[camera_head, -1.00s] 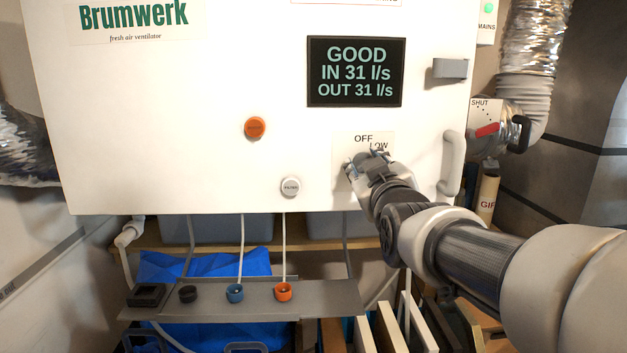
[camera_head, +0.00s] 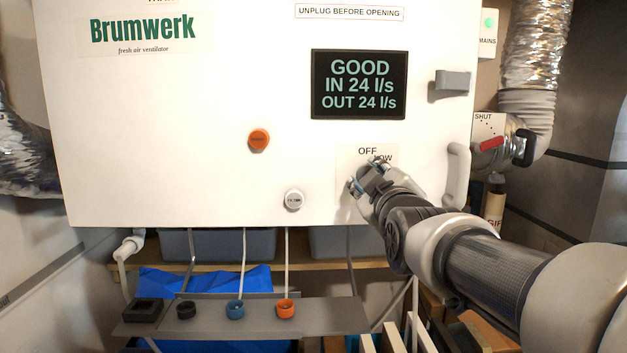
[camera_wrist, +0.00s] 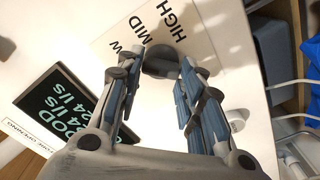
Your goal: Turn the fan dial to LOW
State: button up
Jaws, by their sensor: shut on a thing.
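The fan dial (camera_wrist: 161,62) is a dark grey round knob on a pale label plate (camera_wrist: 118,32) marked MID and HIGH, with part of another word at the left finger. My gripper (camera_wrist: 163,66) has its two fingers on either side of the dial, shut on it. In the head view my gripper (camera_head: 368,184) covers the dial. OFF and LOW show above it on the label plate (camera_head: 352,158). The dial's pointer is hidden, so I cannot tell its setting. The display (camera_head: 359,85) reads GOOD, IN 24 l/s, OUT 24 l/s.
On the white ventilator front are an orange button (camera_head: 259,139), a round white FILTER knob (camera_head: 293,200), a grey latch (camera_head: 452,81) and a pale handle (camera_head: 458,176) right of my gripper. A shelf with caps (camera_head: 285,309) lies below.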

jog(key=o, duration=1.1)
jog(key=shift+c, duration=0.2)
jog(key=s, duration=1.2)
jog(key=shift+f, duration=0.1)
jog(key=s+f+m+g+b, duration=0.1)
jog(key=s+f+m+g, duration=0.3)
jog(key=s+f, duration=0.8)
jog(key=s+f+m+g+b, duration=0.1)
jog(key=s+f+m+g, duration=0.4)
jog(key=f, duration=1.4)
jog(key=s+g, duration=0.4)
jog(key=s, duration=0.3)
jog(key=shift+d+f, duration=0.15)
jog(key=shift+d, duration=0.05)
